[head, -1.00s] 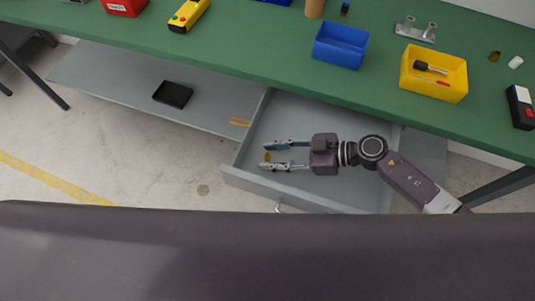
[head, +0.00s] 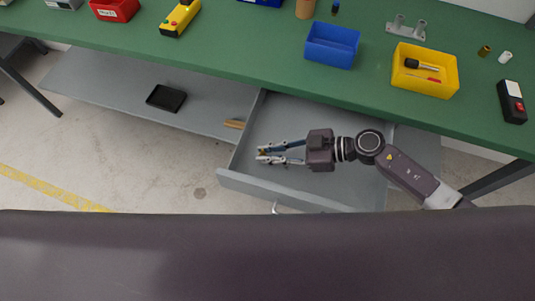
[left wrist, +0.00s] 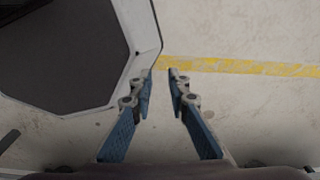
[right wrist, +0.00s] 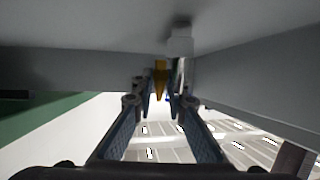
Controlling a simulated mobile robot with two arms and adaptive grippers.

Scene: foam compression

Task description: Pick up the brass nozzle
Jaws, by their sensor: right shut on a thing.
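The brass nozzle (right wrist: 160,78) shows as a small yellow-gold piece between the right fingertips in the right wrist view. In the head view it is a tiny spot, mostly hidden by the fingers. My right gripper (head: 262,155) is shut on it, inside the left part of the open grey drawer (head: 335,189). I cannot tell whether the nozzle still touches the drawer floor. My left gripper (left wrist: 161,76) is open and empty above the concrete floor in the left wrist view. It does not show in the head view.
Drawer walls surround the right gripper. A pale block (right wrist: 180,42) is close to the fingertips in the right wrist view. The green bench (head: 255,68) overhangs behind, with a blue bin (head: 332,45) and yellow bin (head: 425,84). A small brass-coloured piece (head: 485,50) stands there.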

